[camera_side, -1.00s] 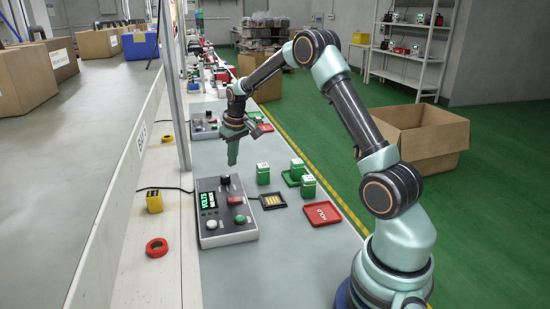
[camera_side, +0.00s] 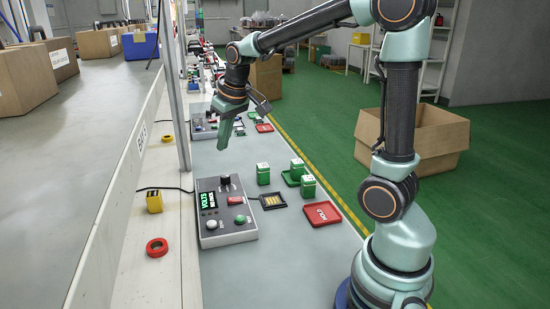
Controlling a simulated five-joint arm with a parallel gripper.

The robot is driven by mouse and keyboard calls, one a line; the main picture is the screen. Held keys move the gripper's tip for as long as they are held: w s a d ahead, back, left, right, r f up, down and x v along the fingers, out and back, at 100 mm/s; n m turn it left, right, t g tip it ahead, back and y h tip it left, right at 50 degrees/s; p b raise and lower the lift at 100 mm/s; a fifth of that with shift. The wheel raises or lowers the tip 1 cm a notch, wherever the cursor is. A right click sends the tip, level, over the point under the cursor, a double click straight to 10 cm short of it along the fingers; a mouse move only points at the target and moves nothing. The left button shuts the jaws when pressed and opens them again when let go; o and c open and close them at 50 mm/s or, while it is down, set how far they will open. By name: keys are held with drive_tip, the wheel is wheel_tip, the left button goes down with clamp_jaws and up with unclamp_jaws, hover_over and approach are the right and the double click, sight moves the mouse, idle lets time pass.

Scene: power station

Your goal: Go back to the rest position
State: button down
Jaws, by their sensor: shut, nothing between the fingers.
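My gripper (camera_side: 224,135) hangs in the air above the bench, pointing down, behind the grey test box in the picture. It is shut and empty, and touches nothing. The test box (camera_side: 226,211) has a lit green VOLTS display and several buttons. A green block (camera_side: 263,174) stands upright behind it to the right. A second green block (camera_side: 297,168) stands on a green tray (camera_side: 290,180), and a third green block (camera_side: 308,187) stands in front of that tray.
A red HOLD tray (camera_side: 322,213) and a dark tray with gold contacts (camera_side: 273,201) lie right of the test box.

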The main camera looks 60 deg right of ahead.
drive_tip(key=s+a+r+n+t+y, duration=0.1)
drive_tip(key=s+a, duration=0.8)
drive_tip(key=s, duration=0.4)
drive_tip(key=shift+s+a+r+n+t, duration=0.2)
drive_tip(key=shift+s+n+t, duration=0.05)
drive_tip(key=shift+n+t, duration=0.05)
